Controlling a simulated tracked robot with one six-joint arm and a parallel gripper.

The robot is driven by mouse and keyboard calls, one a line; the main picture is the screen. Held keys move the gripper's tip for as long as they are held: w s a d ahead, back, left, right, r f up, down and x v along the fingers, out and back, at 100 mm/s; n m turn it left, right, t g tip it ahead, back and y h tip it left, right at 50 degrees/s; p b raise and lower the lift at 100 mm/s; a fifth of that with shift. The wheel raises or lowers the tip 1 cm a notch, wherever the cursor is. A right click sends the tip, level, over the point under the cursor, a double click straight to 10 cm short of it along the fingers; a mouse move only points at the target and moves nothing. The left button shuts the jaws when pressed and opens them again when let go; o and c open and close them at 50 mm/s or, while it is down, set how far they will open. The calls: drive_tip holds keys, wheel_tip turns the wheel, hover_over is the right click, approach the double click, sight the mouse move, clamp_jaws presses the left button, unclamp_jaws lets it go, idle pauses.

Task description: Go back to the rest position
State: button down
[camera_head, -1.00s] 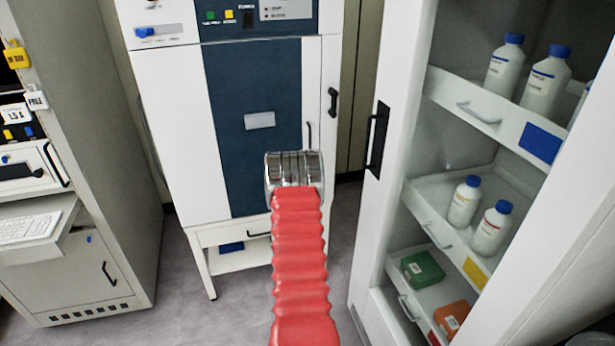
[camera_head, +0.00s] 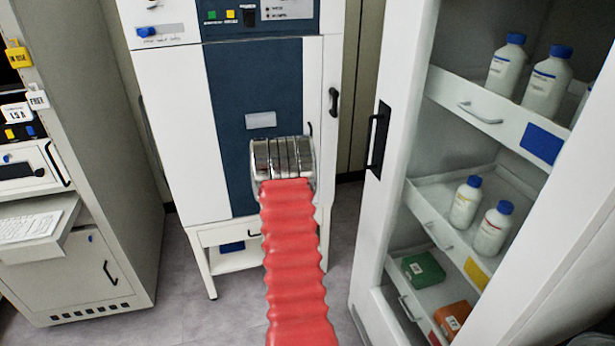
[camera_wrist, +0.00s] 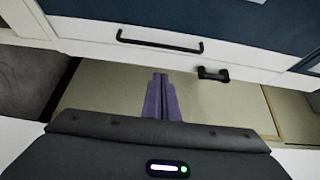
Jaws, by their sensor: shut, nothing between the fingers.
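In the wrist view, my gripper (camera_wrist: 160,82) shows as two purple-grey fingers held together with nothing between them. It points toward a pale wall strip beside a white cabinet front with black handles. In the head view, my arm with its red ribbed sleeve and silver metal joint reaches up the middle, in front of the freeze dryer (camera_head: 255,110). The gripper's fingers are hidden from the head view. The freeze dryer is white with a dark blue front panel, and its door looks closed.
At the right stands an open white cabinet (camera_head: 395,200) with white bottles (camera_head: 465,202) and green (camera_head: 423,269) and orange boxes (camera_head: 453,318) on pull-out shelves. At the left is a grey equipment rack (camera_head: 100,180) with a keyboard (camera_head: 30,227). Grey floor (camera_head: 190,270) is clear between them.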

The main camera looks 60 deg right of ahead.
idle(0.5)
drive_tip(key=w+a+f+n+y, duration=0.1)
drive_tip(key=a+f+n+y, duration=0.55)
drive_tip(key=f, duration=0.55)
drive_tip(key=w+a+r+n+y, duration=0.25)
drive_tip(key=a+n, duration=0.25)
drive_tip(key=a, duration=0.4)
drive_tip(key=w+a+r+n+y, duration=0.15)
drive_tip(key=a+n+y, duration=0.25)
drive_tip(key=a, duration=0.4)
drive_tip(key=s+a+r+n+y, duration=0.2)
drive_tip(key=a+r+n, duration=0.25)
drive_tip(key=a, duration=0.65)
drive_tip(key=s+a+r+n+y, duration=0.1)
drive_tip(key=a+r+n, duration=0.35)
drive_tip(key=a, duration=0.65)
drive_tip(key=s+a+r+n+t, duration=0.1)
drive_tip(key=s+a+r+n, duration=0.3)
drive_tip(key=a, duration=0.7)
drive_tip(key=s+a+r+n+y, duration=0.1)
drive_tip(key=s+a+r+n, duration=0.4)
drive_tip(key=s+a+r, duration=0.3)
drive_tip(key=a+r, duration=0.4)
drive_tip(key=r, duration=0.1)
drive_tip(key=shift+s+a+t+y, duration=0.15)
drive_tip(key=shift+a+t+y, duration=0.15)
drive_tip(key=shift+t, duration=0.1)
